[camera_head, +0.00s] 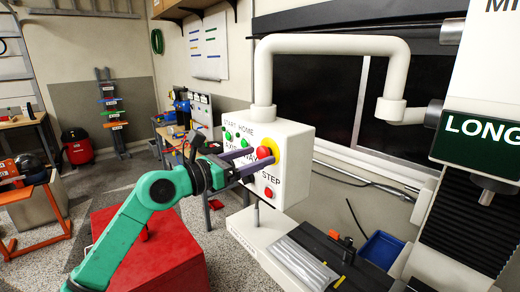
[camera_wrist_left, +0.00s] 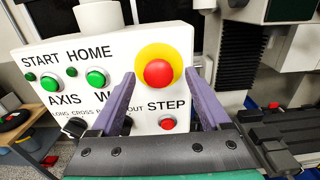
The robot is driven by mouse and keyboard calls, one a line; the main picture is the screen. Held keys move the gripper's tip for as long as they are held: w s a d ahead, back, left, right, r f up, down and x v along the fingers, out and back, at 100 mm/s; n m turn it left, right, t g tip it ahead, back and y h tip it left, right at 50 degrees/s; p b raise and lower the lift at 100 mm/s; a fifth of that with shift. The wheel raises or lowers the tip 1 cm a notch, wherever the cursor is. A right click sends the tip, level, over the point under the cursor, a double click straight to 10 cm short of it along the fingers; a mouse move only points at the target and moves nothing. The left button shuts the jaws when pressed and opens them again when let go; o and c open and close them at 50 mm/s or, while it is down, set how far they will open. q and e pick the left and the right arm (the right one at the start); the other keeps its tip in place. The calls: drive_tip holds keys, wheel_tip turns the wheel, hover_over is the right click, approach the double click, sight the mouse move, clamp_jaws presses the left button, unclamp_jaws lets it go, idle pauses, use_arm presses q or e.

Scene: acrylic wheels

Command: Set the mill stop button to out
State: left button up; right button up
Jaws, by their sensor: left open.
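The mill stop button (camera_head: 264,153) is a red knob on a yellow disc, on the right part of the white control box (camera_head: 292,178). In the left wrist view the stop button (camera_wrist_left: 158,74) sits between and beyond the fingers of my left gripper (camera_wrist_left: 160,88), with the yellow disc around it. My left gripper (camera_head: 250,162) is open in front of the box, its purple fingers to either side of the button. I cannot tell whether the fingers touch the knob or whether it is in or out. My right gripper is not in view.
Green START and HOME buttons (camera_wrist_left: 96,78) and a red STEP button (camera_wrist_left: 167,123) are close by on the box. A white pipe arm (camera_head: 330,44) carries the box. The mill table (camera_head: 300,262) lies below; a red cabinet (camera_head: 165,262) stands lower left.

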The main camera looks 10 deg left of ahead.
use_arm(q)
drive_tip(key=shift+a, duration=0.1)
drive_tip(key=shift+c, duration=0.9)
clamp_jaws()
drive_tip(key=shift+f+m+b, duration=0.2)
drive_tip(key=shift+m+b, duration=0.3)
drive_tip(key=shift+b, duration=0.25)
drive_tip(key=shift+a+r+m+b, duration=0.1)
drive_tip(key=shift+m+b, duration=0.55)
drive_tip(key=shift+m, duration=0.15)
drive_tip(key=shift+r, duration=0.1)
